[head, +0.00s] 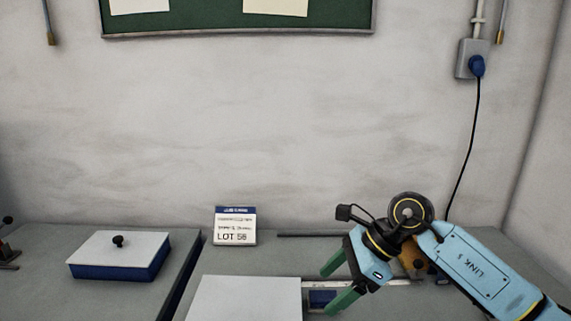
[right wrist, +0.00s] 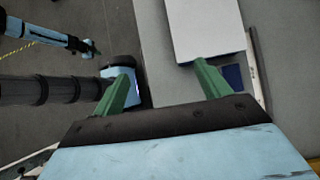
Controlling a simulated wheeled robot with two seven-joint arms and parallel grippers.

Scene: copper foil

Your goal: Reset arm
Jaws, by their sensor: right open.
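My right gripper (head: 328,291) has green fingers and stands open over the right part of the worktable, with nothing between the fingers. In the right wrist view the same gripper (right wrist: 162,70) is spread, one finger near the end of a white panel. My right arm comes in from the lower right of the head view. What looks like my left gripper (right wrist: 92,47) shows small at the upper left of the right wrist view; its jaws are too small to read. It is out of the head view.
A blue box with a white lid (head: 118,255) sits on the left table. A lot sign (head: 235,226) stands at the back. The white panel (head: 244,298) lies at front centre, beside a small blue piece (head: 321,298). A black cable (head: 463,160) hangs from a wall socket.

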